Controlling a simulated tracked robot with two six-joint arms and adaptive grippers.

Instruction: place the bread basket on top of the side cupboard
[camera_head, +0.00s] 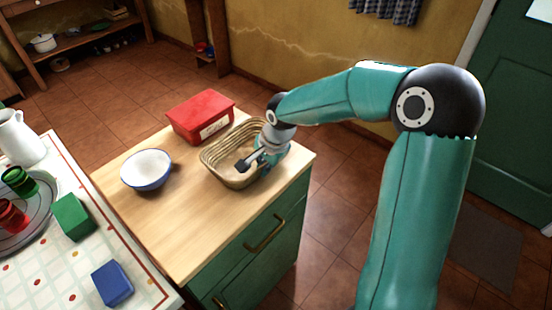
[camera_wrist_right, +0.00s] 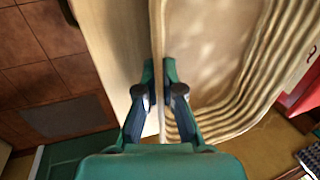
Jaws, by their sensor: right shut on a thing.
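The bread basket (camera_head: 222,172) is a tan wicker basket. It sits at the right part of the wooden top of the green side cupboard (camera_head: 190,225); I cannot tell whether its base touches all over. My right gripper (camera_head: 250,160) is over the basket's right side, shut on its wall. In the right wrist view the gripper (camera_wrist_right: 160,85) has one finger on each side of the basket's rim (camera_wrist_right: 158,35), with the ribbed inside to the right. My left gripper is not in view.
On the cupboard top, a red box (camera_head: 202,115) stands behind the basket and a white bowl with a blue rim (camera_head: 147,169) stands to its left. The front of the top is clear. A table with a spotted cloth (camera_head: 75,265) adjoins at left, holding blocks, cups and a jug.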

